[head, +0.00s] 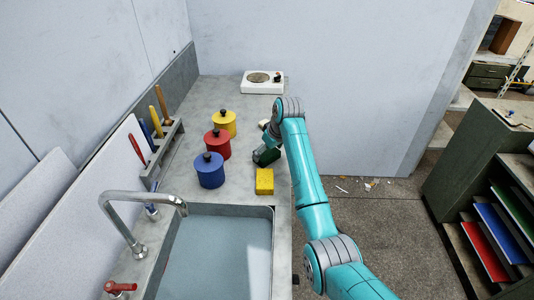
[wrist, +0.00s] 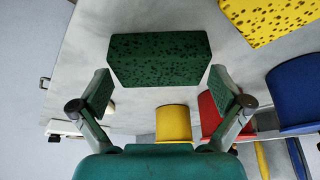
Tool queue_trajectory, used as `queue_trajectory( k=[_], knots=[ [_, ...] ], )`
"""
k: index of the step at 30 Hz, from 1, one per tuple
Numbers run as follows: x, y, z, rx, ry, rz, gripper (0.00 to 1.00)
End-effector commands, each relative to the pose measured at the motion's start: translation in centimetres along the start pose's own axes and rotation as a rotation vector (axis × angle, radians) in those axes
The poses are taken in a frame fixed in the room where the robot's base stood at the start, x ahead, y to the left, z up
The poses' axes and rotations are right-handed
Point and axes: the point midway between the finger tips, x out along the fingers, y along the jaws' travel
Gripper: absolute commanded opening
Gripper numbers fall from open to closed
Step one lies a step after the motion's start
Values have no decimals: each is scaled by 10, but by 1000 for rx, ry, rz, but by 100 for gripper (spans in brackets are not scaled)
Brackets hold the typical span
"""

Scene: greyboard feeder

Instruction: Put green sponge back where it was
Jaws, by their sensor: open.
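The green sponge (wrist: 160,58) is a dark green block with black specks. In the wrist view it lies on the grey counter (wrist: 75,95), just ahead of my open gripper (wrist: 161,88), whose fingers stand apart at its two sides with visible gaps. In the head view the green sponge (head: 267,157) shows as a dark block near the counter's right edge, partly hidden by my gripper and arm.
A yellow sponge (head: 264,181) lies closer to the sink (head: 222,255). Blue (head: 210,172), red (head: 217,145) and yellow (head: 225,123) lidded pots stand left of the green sponge. A white device (head: 262,82) sits at the far end.

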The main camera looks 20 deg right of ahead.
Motion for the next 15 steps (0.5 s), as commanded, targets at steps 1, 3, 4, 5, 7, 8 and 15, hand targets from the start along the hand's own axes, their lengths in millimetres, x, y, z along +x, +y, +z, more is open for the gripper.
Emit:
queue_trajectory(
  k=[1, 3, 4, 5, 7, 8, 15],
  knots=[
    [-8, 1, -1, 0, 4, 2, 100],
    [-21, 1, -1, 0, 5, 3, 100],
    [-27, 1, -1, 1, 5, 3, 100],
    [-33, 1, -1, 1, 5, 3, 100],
    [-48, 1, -1, 0, 5, 3, 100],
    [-54, 1, -1, 0, 5, 3, 100],
    [-94, 0, 0, -1, 2, 2, 100]
  ],
)
